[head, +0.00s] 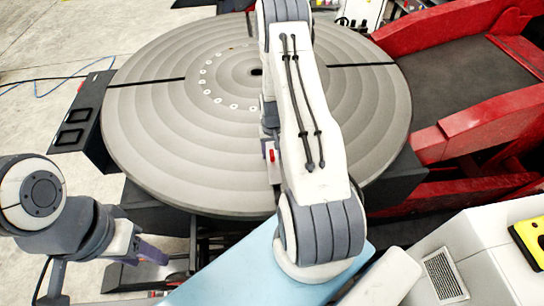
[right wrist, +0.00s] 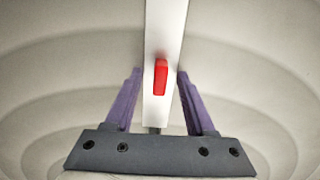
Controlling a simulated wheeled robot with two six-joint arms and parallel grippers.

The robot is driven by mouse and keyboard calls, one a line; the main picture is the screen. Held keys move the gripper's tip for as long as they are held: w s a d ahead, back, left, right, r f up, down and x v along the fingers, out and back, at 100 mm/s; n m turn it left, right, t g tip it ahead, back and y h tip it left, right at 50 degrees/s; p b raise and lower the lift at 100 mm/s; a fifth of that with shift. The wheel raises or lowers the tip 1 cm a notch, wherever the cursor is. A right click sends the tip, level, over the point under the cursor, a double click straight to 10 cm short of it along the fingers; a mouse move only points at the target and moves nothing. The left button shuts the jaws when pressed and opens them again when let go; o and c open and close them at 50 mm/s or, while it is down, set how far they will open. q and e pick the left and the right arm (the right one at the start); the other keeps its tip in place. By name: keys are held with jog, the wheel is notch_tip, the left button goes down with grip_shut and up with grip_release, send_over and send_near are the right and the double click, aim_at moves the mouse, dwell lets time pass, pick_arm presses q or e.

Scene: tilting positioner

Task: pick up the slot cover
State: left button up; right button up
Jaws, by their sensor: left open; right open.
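The slot cover (right wrist: 165,35) is a pale, narrow strip with a red grip tab (right wrist: 161,77). In the head view, the red tab and a short piece of the cover (head: 274,173) show at the front of the round table, beside my right arm, which hides the rest. My right gripper (right wrist: 158,73) is open, with one purple finger on each side of the strip; whether they touch it I cannot tell. My left gripper (head: 150,253) is low at the left, open and away from the cover; only part of its purple fingers shows.
The large grey round table (head: 180,125) has rings, a centre hole and dark radial slots. Red machine frames (head: 480,130) stand at the right. A white box (head: 480,245) is at the lower right. Open floor lies at the left.

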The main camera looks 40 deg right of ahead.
grip_shut()
dwell(1.4)
